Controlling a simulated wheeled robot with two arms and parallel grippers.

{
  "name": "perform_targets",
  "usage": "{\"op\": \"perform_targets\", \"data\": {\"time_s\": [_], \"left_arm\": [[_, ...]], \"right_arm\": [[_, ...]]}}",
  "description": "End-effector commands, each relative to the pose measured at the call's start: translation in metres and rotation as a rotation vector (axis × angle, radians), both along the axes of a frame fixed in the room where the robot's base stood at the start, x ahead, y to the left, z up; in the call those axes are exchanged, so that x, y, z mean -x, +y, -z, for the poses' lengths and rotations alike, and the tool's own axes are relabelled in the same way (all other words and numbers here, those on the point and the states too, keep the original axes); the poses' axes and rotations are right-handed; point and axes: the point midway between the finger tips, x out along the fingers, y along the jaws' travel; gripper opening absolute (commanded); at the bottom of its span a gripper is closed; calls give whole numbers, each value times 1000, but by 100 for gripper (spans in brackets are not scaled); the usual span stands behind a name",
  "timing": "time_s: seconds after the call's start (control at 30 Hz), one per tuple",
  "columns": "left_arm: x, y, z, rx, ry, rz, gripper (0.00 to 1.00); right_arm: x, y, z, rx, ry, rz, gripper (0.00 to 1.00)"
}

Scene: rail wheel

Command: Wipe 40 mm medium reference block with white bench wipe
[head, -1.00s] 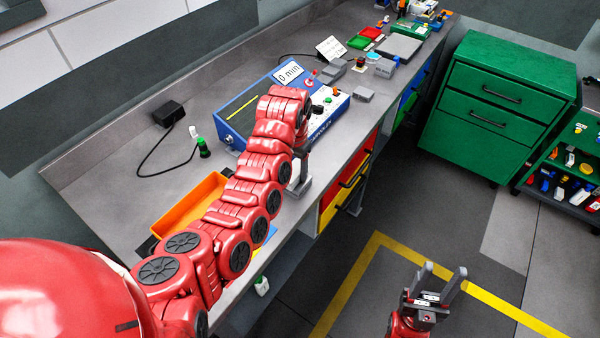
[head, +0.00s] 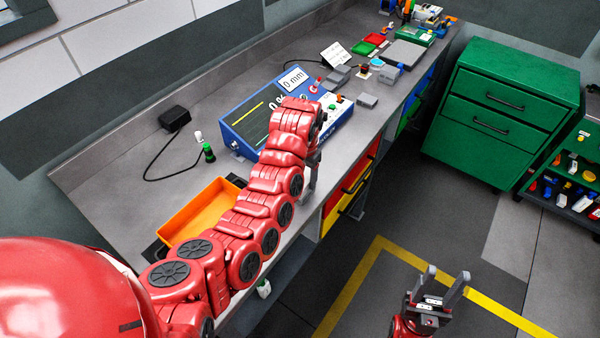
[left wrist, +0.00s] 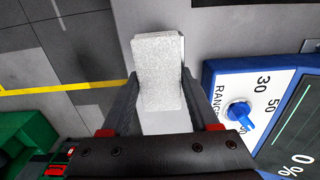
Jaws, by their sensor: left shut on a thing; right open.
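My left gripper (left wrist: 158,85) is shut on a pale, speckled, flat-faced thing (left wrist: 158,60), which looks like the white bench wipe, in the left wrist view. It is held near the bench's front edge, beside the blue instrument. In the head view my left arm hides most of that gripper and what it holds. A small grey block (head: 366,100) sits on the bench right of the instrument; it may be the reference block, but I cannot read its size. My right gripper (head: 447,276) is open and empty above the floor.
The blue instrument (head: 242,126) with a dial and screen stands on the bench. An orange tray (head: 192,214) lies nearer. More grey blocks (head: 336,76) and small red and green trays lie farther back. A green cabinet (head: 470,135) stands to the right; floor between is clear.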

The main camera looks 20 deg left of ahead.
Motion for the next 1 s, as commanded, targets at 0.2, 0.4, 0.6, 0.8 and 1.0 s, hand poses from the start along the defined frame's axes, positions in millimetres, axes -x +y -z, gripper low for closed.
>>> {"op": "perform_targets", "data": {"time_s": [0.2, 0.4, 0.6, 0.8, 1.0], "left_arm": [[8, -20, 1, 1, 4, 3, 17], [9, -24, 7, -1, 2, 1, 17], [7, -17, 8, -2, 2, 0, 17], [1, 1, 11, -3, 1, -3, 17], [-2, 10, 10, -3, 2, -3, 17]], "right_arm": [[0, 0, -10, 0, 0, 0, 50], [0, 0, -8, 0, 0, 0, 50], [0, 0, -5, 0, 0, 0, 50], [0, 0, 5, 0, 0, 0, 50], [0, 0, 7, 0, 0, 0, 50]]}}
